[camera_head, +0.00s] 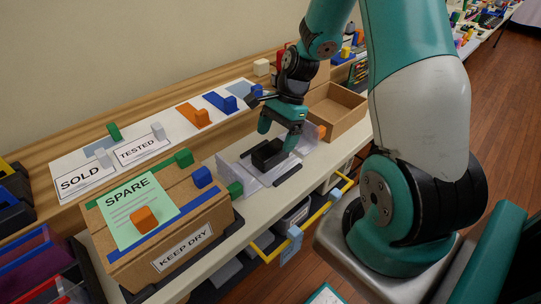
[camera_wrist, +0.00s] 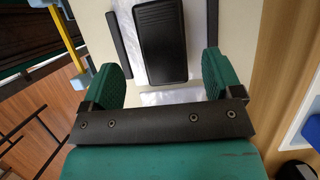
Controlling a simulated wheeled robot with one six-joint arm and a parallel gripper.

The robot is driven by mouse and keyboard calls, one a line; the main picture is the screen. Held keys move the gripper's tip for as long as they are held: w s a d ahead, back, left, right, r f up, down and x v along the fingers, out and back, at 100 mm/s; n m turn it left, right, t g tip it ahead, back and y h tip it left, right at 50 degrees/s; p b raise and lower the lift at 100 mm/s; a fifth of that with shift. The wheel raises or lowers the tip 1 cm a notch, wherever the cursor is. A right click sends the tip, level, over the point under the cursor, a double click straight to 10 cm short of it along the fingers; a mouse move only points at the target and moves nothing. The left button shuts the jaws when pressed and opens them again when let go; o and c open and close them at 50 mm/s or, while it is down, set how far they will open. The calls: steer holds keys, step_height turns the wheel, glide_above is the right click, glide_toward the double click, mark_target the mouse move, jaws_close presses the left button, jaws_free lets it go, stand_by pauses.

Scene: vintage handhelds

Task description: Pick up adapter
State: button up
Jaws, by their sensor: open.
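A black block-shaped object (camera_head: 268,155), which looks like the adapter, lies on a pale, shiny sheet or tray (camera_head: 243,170) on the white shelf. My gripper (camera_head: 280,131) is open and empty, pointing down just above and behind the adapter. In the wrist view the two green fingers (camera_wrist: 160,80) stand wide apart, on either side of the adapter's line. I see no contact with it.
Dark strips (camera_head: 288,175) lie beside the adapter. A closed cardboard box (camera_head: 195,222) with a green SPARE sheet stands to the left. An open cardboard tray (camera_head: 337,109) is at the right. Coloured blocks and labelled cards (camera_head: 140,148) line the back ledge.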

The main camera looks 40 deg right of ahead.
mark_target(272, 148)
steer(key=shift+x, duration=2.75)
steer(key=shift+w+d, duration=0.15)
steer(key=c, duration=1.2)
steer(key=shift+r, duration=0.1)
step_height(272, 148, up, 20)
steer(key=shift+f+p, duration=0.1)
steer(key=shift+p, duration=1)
